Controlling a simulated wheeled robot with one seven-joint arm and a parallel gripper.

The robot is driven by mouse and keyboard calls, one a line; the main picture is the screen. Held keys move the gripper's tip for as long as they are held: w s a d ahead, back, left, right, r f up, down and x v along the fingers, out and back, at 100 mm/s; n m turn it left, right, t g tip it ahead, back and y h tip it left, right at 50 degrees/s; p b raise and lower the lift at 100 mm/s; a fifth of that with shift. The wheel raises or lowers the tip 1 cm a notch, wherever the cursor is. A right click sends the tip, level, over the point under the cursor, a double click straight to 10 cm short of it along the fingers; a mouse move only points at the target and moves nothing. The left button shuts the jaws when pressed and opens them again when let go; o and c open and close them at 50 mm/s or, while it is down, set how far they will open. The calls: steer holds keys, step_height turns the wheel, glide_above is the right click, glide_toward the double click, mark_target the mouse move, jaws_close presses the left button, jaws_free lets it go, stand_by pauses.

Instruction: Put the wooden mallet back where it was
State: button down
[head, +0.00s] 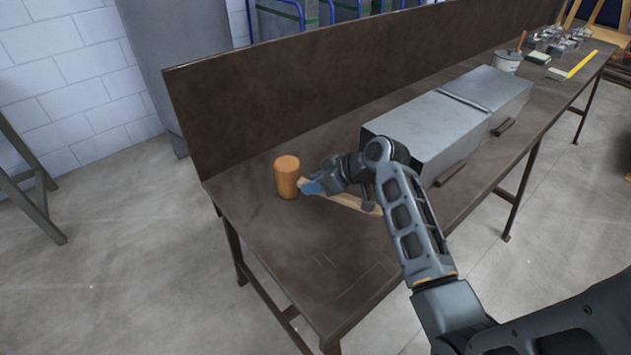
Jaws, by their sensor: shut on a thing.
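The wooden mallet has an orange-brown barrel-shaped head (287,177) and a pale wooden handle (350,201). It is at the left end of the brown workbench (340,265), with the head to the left of my gripper and the handle running right beneath it. My gripper (313,186) is shut on the handle close to the head. The fingertips look blue, and the wrist hides part of the handle. I cannot tell whether the mallet touches the bench top. Faint outline marks (345,280) show on the bench nearer its front edge.
A tall brown back panel (300,85) closes the rear.

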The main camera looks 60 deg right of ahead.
steer(key=c, duration=0.8)
jaws_free()
steer(key=b+v, duration=0.1)
steer(key=v, duration=1.1)
